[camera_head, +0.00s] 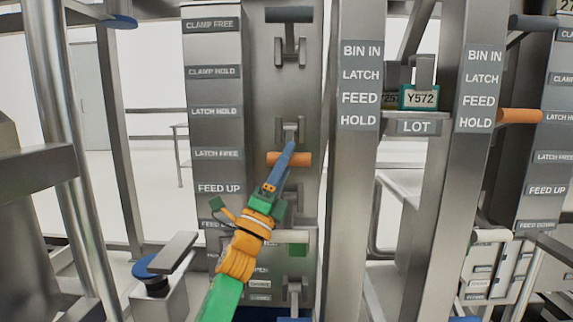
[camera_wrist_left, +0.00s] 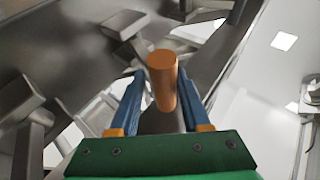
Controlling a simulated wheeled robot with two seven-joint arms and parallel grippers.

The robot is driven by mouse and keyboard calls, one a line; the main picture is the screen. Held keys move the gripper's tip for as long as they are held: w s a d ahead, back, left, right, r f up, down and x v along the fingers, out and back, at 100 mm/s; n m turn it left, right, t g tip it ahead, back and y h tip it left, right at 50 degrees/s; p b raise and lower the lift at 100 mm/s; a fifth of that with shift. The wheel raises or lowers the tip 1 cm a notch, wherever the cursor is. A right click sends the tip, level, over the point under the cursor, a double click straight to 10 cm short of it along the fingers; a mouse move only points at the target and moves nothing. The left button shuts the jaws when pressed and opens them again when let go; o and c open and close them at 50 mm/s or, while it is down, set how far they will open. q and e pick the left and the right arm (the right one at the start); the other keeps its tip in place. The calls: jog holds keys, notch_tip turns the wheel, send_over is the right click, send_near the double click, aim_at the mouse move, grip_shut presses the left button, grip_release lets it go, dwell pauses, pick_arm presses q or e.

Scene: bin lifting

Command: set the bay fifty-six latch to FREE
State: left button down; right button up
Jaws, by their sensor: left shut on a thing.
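An orange latch handle (camera_head: 303,160) sits on the steel column in the middle of the head view, about level with the LATCH FREE label (camera_head: 217,154) and below the LATCH HOLD label (camera_head: 216,112). My left gripper (camera_head: 291,148) reaches up to it from below and is shut on the handle. In the left wrist view the orange handle (camera_wrist_left: 162,82) stands between the blue fingers, its round end toward the camera. No bay number fifty-six is readable. My right gripper is not in view.
A black handle (camera_head: 289,14) is higher on the same column. A second orange handle (camera_head: 519,116) is on the column at the right. Steel posts stand on both sides.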

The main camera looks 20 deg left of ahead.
pick_arm(q)
jog(key=shift+r, duration=0.15)
jog(key=c, duration=0.5)
grip_release()
jog(key=shift+o, duration=1.1)
jog(key=shift+w+f, duration=0.25)
jog(key=shift+s, duration=0.1)
jog(key=b+v, duration=0.1)
jog(key=v, duration=0.6)
jog(key=shift+f, duration=0.1)
